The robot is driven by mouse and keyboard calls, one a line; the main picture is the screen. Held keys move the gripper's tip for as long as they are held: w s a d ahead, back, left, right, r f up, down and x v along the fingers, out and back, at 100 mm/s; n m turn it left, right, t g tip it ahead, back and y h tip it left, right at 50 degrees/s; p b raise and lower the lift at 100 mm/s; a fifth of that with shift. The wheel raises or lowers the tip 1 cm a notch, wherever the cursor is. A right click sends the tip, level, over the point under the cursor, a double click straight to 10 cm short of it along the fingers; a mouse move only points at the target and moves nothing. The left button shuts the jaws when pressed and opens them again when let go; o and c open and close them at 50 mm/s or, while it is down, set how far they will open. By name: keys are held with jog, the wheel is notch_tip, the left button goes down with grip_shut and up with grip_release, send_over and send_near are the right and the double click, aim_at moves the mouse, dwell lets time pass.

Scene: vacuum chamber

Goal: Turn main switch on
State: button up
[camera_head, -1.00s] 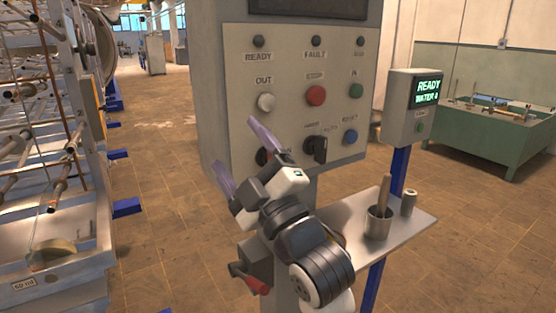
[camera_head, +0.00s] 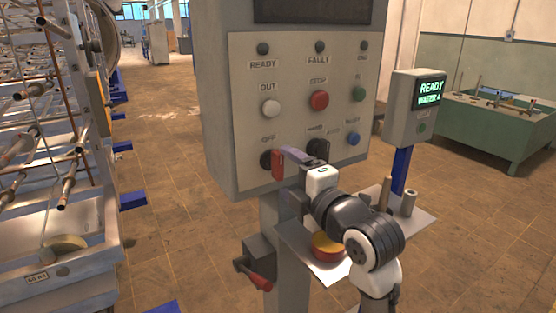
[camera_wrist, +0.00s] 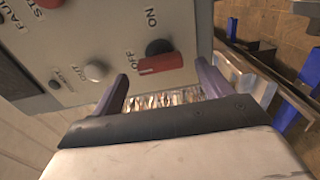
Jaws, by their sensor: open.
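The switch with a red handle (camera_head: 278,164) is at the lower left of the grey control panel (camera_head: 240,120), under the word OFF. Its handle stands upright in the head view. The far finger is partly hidden in the head view.
A black selector (camera_head: 318,149) and a blue button (camera_head: 353,139) sit right of the switch. Below, a shelf (camera_head: 420,222) holds a red-and-yellow round thing (camera_head: 328,246) and metal cylinders. A red lever (camera_head: 258,280) juts from the column. A rack (camera_head: 60,200) stands left.

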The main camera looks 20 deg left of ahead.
aim_at(281, 169)
jog(key=p+x, duration=0.1)
jog(key=x, duration=0.3)
jog(key=shift+w+a, duration=0.3)
jog(key=c, duration=1)
